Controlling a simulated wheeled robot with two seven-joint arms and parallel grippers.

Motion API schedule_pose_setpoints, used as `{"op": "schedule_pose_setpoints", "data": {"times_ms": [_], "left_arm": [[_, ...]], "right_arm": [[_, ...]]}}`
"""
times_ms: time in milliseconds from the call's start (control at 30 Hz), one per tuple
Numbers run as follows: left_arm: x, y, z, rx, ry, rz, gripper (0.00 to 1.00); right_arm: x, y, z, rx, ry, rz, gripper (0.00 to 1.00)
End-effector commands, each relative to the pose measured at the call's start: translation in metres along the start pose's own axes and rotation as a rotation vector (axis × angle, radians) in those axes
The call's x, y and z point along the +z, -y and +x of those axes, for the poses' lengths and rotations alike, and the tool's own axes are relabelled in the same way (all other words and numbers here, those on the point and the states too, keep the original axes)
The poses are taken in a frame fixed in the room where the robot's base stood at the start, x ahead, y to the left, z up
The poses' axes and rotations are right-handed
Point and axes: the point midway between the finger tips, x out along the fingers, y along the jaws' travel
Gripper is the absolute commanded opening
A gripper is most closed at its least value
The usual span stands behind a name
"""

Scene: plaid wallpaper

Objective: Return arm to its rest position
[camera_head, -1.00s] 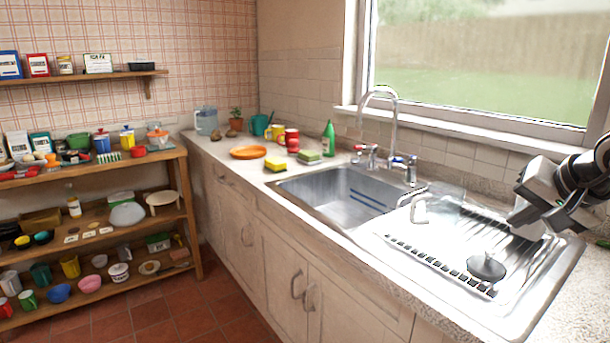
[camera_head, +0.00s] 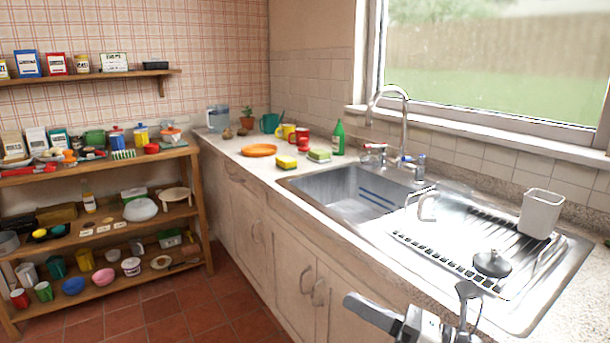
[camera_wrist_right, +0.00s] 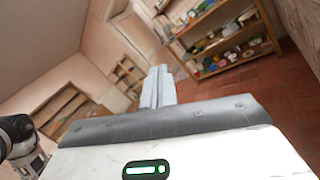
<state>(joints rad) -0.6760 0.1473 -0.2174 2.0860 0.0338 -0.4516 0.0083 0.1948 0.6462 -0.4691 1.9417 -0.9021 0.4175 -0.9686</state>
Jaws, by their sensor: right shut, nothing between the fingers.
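My right gripper (camera_head: 353,300) shows at the bottom of the head view, in front of the cupboard doors and below the counter edge. Its grey fingers point to the left and are shut with nothing between them. In the right wrist view the closed fingers (camera_wrist_right: 159,86) stand out from the middle of the grey palm bar, over open space. A white cup-like container (camera_head: 541,213) stands upright at the back right of the drainboard, apart from the gripper. My left gripper is not in view.
The sink (camera_head: 350,190) and the drainboard with a dark lid (camera_head: 492,263) lie behind the gripper. Wooden shelves (camera_head: 205,225) full of kitchenware stand at the left. The red tiled floor (camera_head: 190,300) is clear.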

Motion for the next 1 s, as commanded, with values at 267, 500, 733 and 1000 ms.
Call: {"op": "schedule_pose_setpoints", "data": {"times_ms": [267,500,733,1000], "left_arm": [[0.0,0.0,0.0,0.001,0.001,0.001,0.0],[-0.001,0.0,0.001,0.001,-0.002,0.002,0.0],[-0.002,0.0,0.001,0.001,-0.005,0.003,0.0],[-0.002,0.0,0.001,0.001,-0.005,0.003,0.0]], "right_arm": [[-0.116,0.054,-0.088,-0.413,0.686,1.622,0.0],[-0.225,0.04,-0.158,-0.656,1.152,2.358,0.0],[-0.252,0.028,-0.174,-0.715,1.288,2.517,0.0],[-0.252,0.028,-0.174,-0.715,1.288,2.517,0.0]]}}
